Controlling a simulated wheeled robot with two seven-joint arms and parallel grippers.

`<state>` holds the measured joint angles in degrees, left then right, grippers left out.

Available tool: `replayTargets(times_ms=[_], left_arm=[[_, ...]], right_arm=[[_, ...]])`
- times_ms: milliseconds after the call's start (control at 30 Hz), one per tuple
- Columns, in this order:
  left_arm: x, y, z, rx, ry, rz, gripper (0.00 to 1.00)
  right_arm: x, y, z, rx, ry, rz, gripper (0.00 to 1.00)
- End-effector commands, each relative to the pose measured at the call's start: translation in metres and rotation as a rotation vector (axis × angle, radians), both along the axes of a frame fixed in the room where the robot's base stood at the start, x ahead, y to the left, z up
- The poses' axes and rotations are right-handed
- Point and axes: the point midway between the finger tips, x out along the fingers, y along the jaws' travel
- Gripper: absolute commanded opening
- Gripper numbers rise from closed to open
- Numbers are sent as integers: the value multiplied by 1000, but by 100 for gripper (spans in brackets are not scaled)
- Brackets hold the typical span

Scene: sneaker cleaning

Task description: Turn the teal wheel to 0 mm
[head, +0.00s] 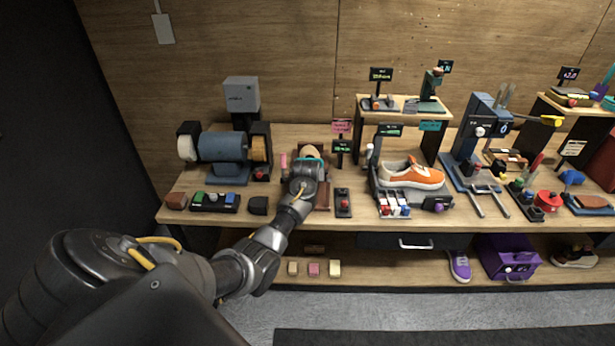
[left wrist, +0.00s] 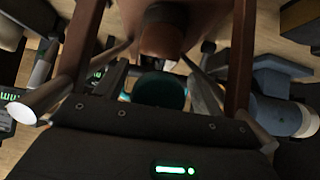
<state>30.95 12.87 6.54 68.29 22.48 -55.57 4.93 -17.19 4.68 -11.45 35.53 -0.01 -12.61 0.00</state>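The teal wheel (left wrist: 158,90) shows in the middle of the left wrist view, partly dark and cut off by the gripper body below it. In the head view only a small teal part (head: 318,158) shows beside my left gripper (head: 307,168), which covers most of the wheel's device. In the left wrist view, grey finger parts of my left gripper (left wrist: 160,82) lie on both sides of the wheel. I cannot tell whether they touch it. A small dark display with green figures (head: 341,147) stands just right of the gripper; its reading is too small to read. My right gripper is out of view.
A blue grinder (head: 222,147) stands left of my left arm. A red-button box (head: 343,202) is close on the right, with an orange and white sneaker (head: 412,175) on a stand beyond it. A button strip (head: 215,201) lies along the front-left edge of the bench.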

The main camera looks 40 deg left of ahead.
Motion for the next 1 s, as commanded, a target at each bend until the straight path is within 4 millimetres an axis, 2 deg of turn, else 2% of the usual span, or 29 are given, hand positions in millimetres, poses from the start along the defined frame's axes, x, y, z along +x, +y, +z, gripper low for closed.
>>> replayTargets(times_ms=[333,467,800,1000], left_arm=[[-6,-4,8,4,-2,-1,69],[-17,-13,20,3,-3,-3,69],[-54,-39,65,6,-1,-1,69],[-63,-46,73,2,-1,-1,69]], right_arm=[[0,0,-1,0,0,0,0],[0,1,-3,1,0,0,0],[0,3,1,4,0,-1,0],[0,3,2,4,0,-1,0]])
